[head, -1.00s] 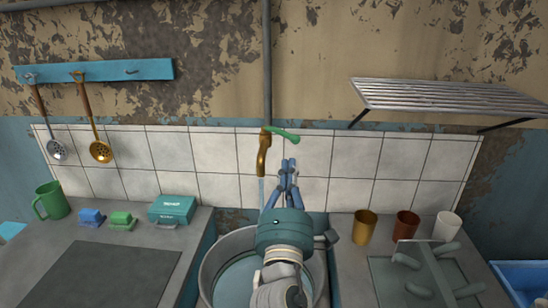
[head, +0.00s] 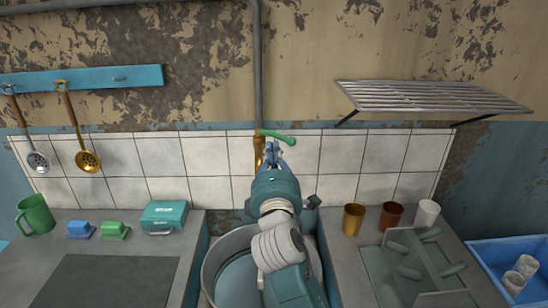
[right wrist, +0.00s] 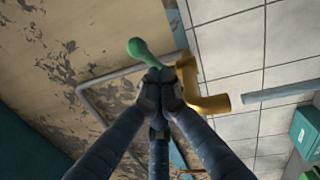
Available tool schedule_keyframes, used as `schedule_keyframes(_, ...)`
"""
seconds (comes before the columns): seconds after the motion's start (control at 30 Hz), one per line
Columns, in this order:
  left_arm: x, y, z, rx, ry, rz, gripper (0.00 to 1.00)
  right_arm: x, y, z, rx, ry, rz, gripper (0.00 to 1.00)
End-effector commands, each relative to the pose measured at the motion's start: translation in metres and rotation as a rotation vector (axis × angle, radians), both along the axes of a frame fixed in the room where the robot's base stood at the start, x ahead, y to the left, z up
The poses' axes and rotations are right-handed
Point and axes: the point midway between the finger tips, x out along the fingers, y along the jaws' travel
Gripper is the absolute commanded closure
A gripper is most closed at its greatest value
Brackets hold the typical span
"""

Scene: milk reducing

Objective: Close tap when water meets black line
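The tap (head: 259,150) is brass, fixed at the wall pipe, with a green lever handle (head: 279,136) pointing right. In the right wrist view its brass spout (right wrist: 210,103) and green handle (right wrist: 143,50) show, with a bluish water stream (right wrist: 285,92) leaving the spout. A large metal pot (head: 209,262) stands below with water (head: 236,280) in it. I cannot make out a black line. My right gripper (head: 272,146) is at the tap, just below the handle. Its fingertips (right wrist: 160,88) are together in front of the handle's base; contact is unclear. My left gripper is out of view.
Left counter: green mug (head: 36,214), blue (head: 81,230) and green (head: 114,230) small items, teal box (head: 164,216). Right counter: several cups (head: 353,219) and a dish rack (head: 410,265). A wire shelf (head: 430,97) hangs at upper right. A blue crate (head: 488,262) stands far right.

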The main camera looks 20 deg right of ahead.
Motion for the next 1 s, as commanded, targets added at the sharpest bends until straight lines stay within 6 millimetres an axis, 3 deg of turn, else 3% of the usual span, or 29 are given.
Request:
schedule_keyframes(0.17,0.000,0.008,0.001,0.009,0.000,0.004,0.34,0.005,-0.001,0.001,0.001,-0.001,0.000,1.00)
schedule_keyframes(0.47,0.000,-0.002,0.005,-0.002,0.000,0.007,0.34,0.005,-0.003,0.002,-0.002,0.000,0.008,1.00)
schedule_keyframes(0.7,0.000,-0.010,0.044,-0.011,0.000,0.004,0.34,0.007,-0.017,0.008,-0.011,0.002,0.126,1.00)
schedule_keyframes(1.0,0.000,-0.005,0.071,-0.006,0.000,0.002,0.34,0.013,-0.034,0.004,-0.009,0.000,0.306,1.00)
